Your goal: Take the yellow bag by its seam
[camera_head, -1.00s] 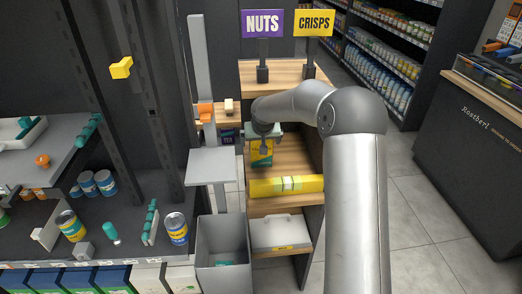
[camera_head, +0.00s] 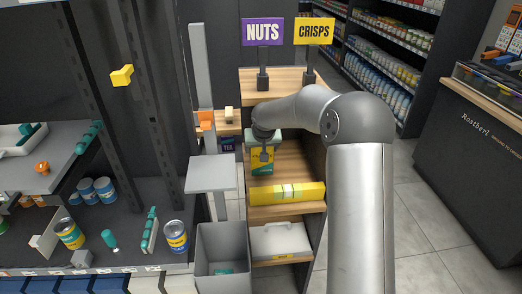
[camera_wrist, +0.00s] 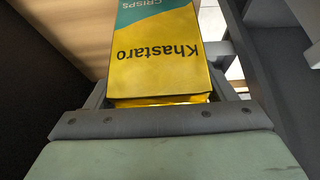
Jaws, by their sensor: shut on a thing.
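The yellow bag (camera_head: 262,162) is a crisps bag with a teal band, upright in front of the wooden shelf unit. In the wrist view the bag (camera_wrist: 158,55) fills the upper middle, its "Khastaro" lettering upside down. My gripper (camera_head: 264,150) is at the bag's top in the head view. In the wrist view, my gripper (camera_wrist: 160,103) is shut on the bag's near edge, where a shiny gold strip shows. The fingertips and the exact seam contact are mostly hidden.
A yellow box (camera_head: 287,194) lies on the wooden shelf just below the bag. A grey bin (camera_head: 222,250) and a pale platform (camera_head: 211,173) stand to the left. NUTS (camera_head: 262,31) and CRISPS (camera_head: 314,31) signs rise behind. Open floor lies right of my arm.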

